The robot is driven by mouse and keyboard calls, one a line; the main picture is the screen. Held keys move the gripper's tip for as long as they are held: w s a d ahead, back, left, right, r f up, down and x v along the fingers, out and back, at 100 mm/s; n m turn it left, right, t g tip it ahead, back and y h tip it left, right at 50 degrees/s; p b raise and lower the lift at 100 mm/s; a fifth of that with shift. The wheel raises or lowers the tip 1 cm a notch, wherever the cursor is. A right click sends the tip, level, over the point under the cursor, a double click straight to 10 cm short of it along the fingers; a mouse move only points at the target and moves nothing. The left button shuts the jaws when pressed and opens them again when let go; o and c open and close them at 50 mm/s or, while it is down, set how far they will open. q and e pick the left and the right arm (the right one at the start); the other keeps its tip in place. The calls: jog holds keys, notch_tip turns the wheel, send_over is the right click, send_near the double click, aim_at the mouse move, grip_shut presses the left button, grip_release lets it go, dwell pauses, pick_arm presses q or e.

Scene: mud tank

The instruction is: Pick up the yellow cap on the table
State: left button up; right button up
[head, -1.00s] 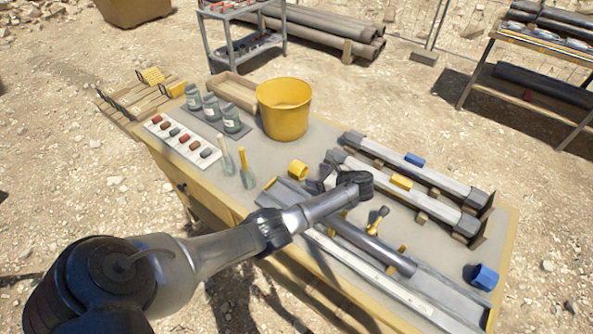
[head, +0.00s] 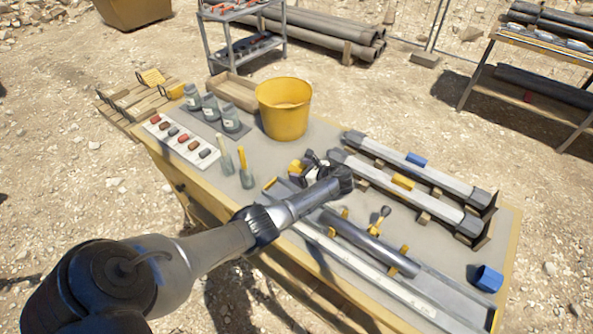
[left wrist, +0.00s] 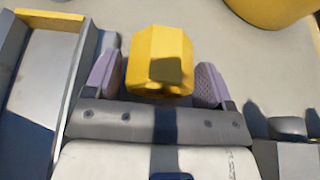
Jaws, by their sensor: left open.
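The yellow cap (head: 297,167) stands on the table (head: 262,214), partly hidden behind my left gripper in the head view. My left gripper (head: 306,167) is open and low over the table, right at the cap. In the left wrist view the cap (left wrist: 160,60) sits between the two purple-padded fingers of the gripper (left wrist: 158,85). My right gripper is not in view.
A yellow bucket (head: 284,110) stands behind the cap. A long tray with a grey pipe (head: 370,245) lies in front. Boxed pipes with blue and yellow pieces (head: 415,172) lie to the right. A blue cap (head: 487,278) is near the right edge.

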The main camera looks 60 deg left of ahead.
pick_arm(q)
jog(key=c, duration=0.7)
jog(key=shift+r, duration=0.15)
